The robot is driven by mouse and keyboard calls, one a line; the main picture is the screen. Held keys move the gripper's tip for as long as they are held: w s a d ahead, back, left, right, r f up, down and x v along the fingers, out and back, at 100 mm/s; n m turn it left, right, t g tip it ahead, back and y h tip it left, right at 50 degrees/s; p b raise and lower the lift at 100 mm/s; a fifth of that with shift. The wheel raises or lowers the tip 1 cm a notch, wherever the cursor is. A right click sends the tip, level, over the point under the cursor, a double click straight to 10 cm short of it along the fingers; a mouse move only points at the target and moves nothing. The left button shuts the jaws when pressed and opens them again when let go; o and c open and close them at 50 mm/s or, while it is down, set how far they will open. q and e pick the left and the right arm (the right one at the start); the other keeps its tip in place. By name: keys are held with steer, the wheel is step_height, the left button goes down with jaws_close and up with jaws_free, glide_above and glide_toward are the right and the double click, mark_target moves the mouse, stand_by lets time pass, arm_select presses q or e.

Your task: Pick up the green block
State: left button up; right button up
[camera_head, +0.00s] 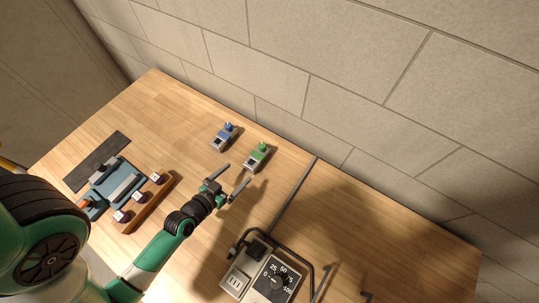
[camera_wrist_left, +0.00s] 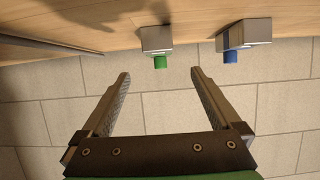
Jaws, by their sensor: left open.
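The green block (camera_head: 259,151) sits on a small grey base on the wooden table, near the wall. In the left wrist view its green knob (camera_wrist_left: 160,62) shows ahead of the fingers, on the grey base (camera_wrist_left: 156,40). My left gripper (camera_head: 234,177) is open and empty, just in front of and below the green block in the head view. In the left wrist view the gap between the two fingers (camera_wrist_left: 160,76) lines up with the green knob, and nothing is between them. My right gripper is not in view.
A similar blue block (camera_head: 224,133) stands left of the green one; the left wrist view shows it too (camera_wrist_left: 231,42). A dial box (camera_head: 259,274) with a handle is at the front right. A wooden rack (camera_head: 147,203) and blue device (camera_head: 113,186) are left. A stone wall runs behind.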

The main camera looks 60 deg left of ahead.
arm_select(q)
glide_toward(257, 156)
steer(key=x, duration=0.3)
steer(key=shift+w+a+f, duration=0.15)
steer(key=shift+w+a, duration=0.15)
steer(key=shift+x, duration=2.7)
steer(key=shift+d+f, duration=0.1)
jaws_close()
